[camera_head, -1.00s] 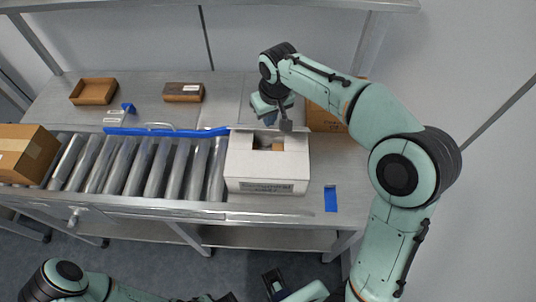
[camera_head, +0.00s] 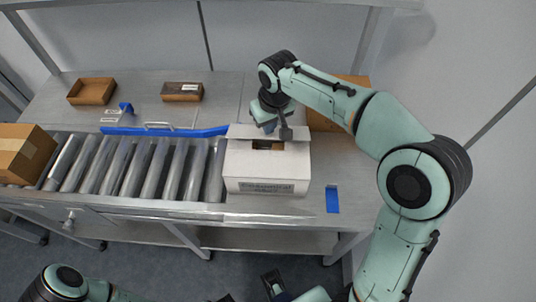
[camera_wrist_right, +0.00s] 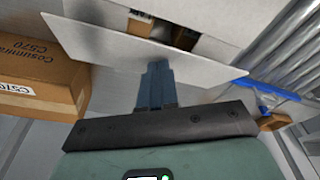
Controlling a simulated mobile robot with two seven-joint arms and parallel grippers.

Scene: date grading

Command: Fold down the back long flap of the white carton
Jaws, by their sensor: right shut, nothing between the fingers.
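The white carton (camera_head: 266,171) stands on the bench at the right end of the roller conveyor. Its back long flap (camera_head: 240,132) leans forward over the back of the opening, and a gap with brown contents still shows in front of it. My right gripper (camera_head: 270,127) is at the back of the carton, by this flap. In the right wrist view the flap (camera_wrist_right: 110,48) is a wide white panel, and my shut, empty fingers (camera_wrist_right: 156,72) are up against or very near it. I cannot tell if they touch.
A brown carton (camera_head: 352,92) stands behind right of the white carton; it also shows in the wrist view (camera_wrist_right: 38,72). A brown box (camera_head: 22,152) sits on the rollers (camera_head: 130,165) at left. A blue rail (camera_head: 165,132) runs behind them. An open tray (camera_head: 92,91) and a brown box (camera_head: 182,92) lie further back.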

